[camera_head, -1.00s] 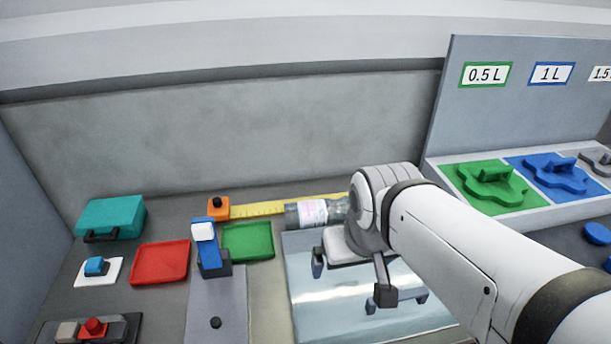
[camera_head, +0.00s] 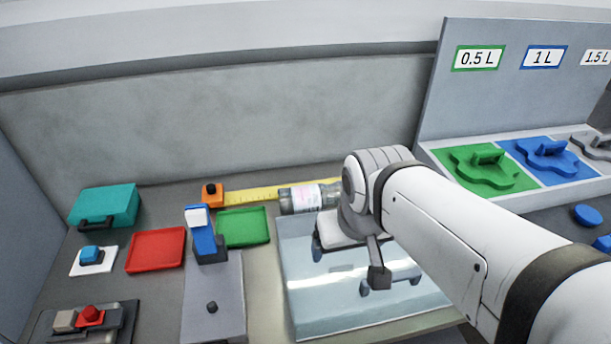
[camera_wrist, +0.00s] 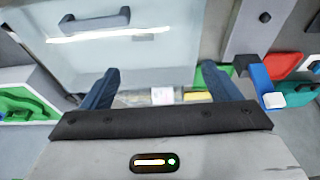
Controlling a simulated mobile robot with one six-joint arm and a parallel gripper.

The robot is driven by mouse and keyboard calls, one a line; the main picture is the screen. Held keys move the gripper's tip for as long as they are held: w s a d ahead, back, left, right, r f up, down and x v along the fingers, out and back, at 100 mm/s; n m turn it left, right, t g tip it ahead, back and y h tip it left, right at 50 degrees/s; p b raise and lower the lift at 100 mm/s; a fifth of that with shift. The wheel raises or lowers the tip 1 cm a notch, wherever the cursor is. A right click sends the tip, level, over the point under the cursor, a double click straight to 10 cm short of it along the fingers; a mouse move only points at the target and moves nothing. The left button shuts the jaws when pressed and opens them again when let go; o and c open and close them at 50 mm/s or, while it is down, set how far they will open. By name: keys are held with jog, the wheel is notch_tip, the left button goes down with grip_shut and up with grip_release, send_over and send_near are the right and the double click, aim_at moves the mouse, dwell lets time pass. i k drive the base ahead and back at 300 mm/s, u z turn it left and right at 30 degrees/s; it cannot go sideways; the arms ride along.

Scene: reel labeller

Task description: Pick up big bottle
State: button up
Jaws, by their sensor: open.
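The big bottle (camera_head: 303,198) is clear with a pale label and lies on its side at the back of the bench, behind the glass panel. My arm hides its right end in the head view. In the wrist view the bottle (camera_wrist: 162,96) shows between my two fingers. My gripper (camera_wrist: 172,82) is open and empty, with its fingers apart on either side of the bottle's label. In the head view my gripper (camera_head: 347,262) is over the glass panel, in front of the bottle. I cannot tell its exact height above the panel.
The glass panel (camera_head: 310,305) with a dark handle lies in front of the bottle. A yellow ruler (camera_head: 250,195), a green tray (camera_head: 244,228), a blue device (camera_head: 205,240) and a red tray (camera_head: 156,251) are to the left. Green (camera_head: 488,170) and blue templates (camera_head: 545,158) stand right.

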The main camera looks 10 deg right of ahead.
aim_at(314, 197)
jog(key=k, duration=0.55)
jog(key=z, duration=2.4)
jog(key=k, duration=1.35)
jog(key=u, duration=1.55)
jog(key=i, duration=1)
jog(key=u, duration=0.1)
